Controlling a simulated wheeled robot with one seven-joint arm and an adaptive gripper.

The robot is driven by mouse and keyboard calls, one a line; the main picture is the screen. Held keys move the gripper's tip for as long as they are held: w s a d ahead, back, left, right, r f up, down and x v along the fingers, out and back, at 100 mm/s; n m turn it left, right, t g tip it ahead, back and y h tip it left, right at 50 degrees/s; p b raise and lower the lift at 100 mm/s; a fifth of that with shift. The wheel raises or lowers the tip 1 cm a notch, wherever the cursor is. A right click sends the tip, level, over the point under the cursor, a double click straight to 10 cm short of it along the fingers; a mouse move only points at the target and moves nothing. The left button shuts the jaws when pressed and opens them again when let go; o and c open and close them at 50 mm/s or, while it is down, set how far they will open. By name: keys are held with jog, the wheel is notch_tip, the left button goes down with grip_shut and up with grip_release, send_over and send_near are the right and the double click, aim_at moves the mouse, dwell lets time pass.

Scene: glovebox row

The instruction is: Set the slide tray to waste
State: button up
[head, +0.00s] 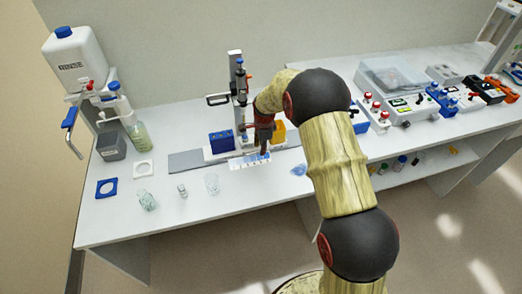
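The slide tray appears to be the low white carriage (216,153) on a flat grey rail (186,162), at the foot of an upright stand on the bench. It bears a blue box (221,141) and a yellow-orange box (278,132), partly hidden by my arm. A white strip with blue markings (249,161) lies along its front; the lettering is too small to read. My gripper (263,147) points down between the two boxes, just behind the strip. The fingers are dark and small, so I cannot tell their opening or whether they touch the tray.
The stand (238,90) rises close behind my gripper, with a side handle. A large white jug (76,62) is at the left. Boxes with red knobs (372,112) are at the right.

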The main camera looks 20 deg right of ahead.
jog(key=shift+w+f, duration=0.2)
jog(key=shift+f, duration=0.75)
jog(key=shift+c, duration=1.4)
jog(key=c, duration=0.4)
grip_shut()
